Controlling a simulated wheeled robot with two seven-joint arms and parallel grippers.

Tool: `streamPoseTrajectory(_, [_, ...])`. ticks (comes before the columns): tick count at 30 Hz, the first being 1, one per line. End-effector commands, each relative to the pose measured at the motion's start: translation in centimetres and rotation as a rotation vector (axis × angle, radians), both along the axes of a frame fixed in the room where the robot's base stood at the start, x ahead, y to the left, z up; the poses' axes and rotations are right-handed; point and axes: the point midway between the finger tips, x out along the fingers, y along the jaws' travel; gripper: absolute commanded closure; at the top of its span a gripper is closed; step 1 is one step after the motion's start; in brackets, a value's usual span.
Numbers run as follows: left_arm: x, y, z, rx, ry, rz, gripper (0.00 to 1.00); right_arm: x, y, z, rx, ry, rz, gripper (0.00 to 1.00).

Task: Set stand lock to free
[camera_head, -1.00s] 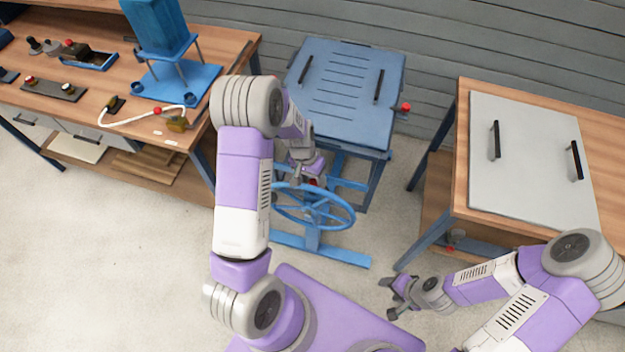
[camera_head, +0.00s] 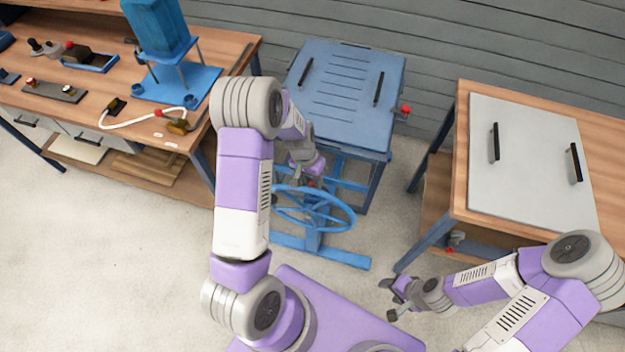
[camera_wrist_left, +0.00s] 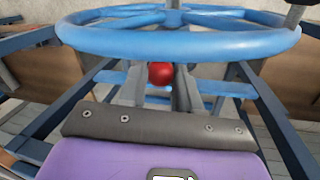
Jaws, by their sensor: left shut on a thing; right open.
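A red ball knob (camera_wrist_left: 160,74) shows in the left wrist view between the two grey fingers of my left gripper (camera_wrist_left: 158,88), below the blue handwheel (camera_wrist_left: 180,40). The left gripper is shut on this knob. In the head view my left gripper (camera_head: 307,180) reaches down behind the handwheel (camera_head: 315,208), in front of the blue stand (camera_head: 345,90). The knob is mostly hidden there, and its lever and any lock markings cannot be made out. My right gripper (camera_head: 391,299) is open and empty above the floor at the lower right.
A wooden bench (camera_head: 225,50) with a blue press-like device (camera_head: 155,25) and small controls stands at the left. A wooden table (camera_head: 590,120) with a grey panel (camera_head: 535,150) stands at the right. Another red knob (camera_head: 405,110) sits on the stand's right side.

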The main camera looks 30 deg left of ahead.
Motion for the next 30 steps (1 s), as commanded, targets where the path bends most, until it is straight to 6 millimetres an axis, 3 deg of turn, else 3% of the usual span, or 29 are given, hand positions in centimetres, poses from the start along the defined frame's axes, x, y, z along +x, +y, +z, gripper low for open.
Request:
streamPoseTrajectory(4, [0.0,0.0,1.8,0.000,-0.002,0.001,1.00,0.0,0.0,1.3,0.000,0.000,0.000,0.45])
streamPoseTrajectory(12, [0.1,0.0,1.8,0.000,-0.004,0.001,1.00,0.0,0.0,1.2,0.000,0.000,0.000,0.45])
streamPoseTrajectory(13, [0.1,0.0,1.8,0.000,-0.004,0.001,0.64,0.0,0.0,1.2,0.000,0.000,0.000,0.45])
streamPoseTrajectory(18, [0.1,0.0,1.7,0.000,-0.003,0.001,0.42,0.0,0.0,1.2,0.000,0.000,0.000,0.45])
streamPoseTrajectory(26, [0.0,0.0,1.7,0.000,-0.001,0.000,0.42,0.0,0.0,1.2,0.000,0.000,0.000,0.45])
streamPoseTrajectory(30, [0.1,0.3,3.1,0.000,-0.003,0.000,0.42,0.0,0.0,1.7,0.000,0.000,0.000,0.45])
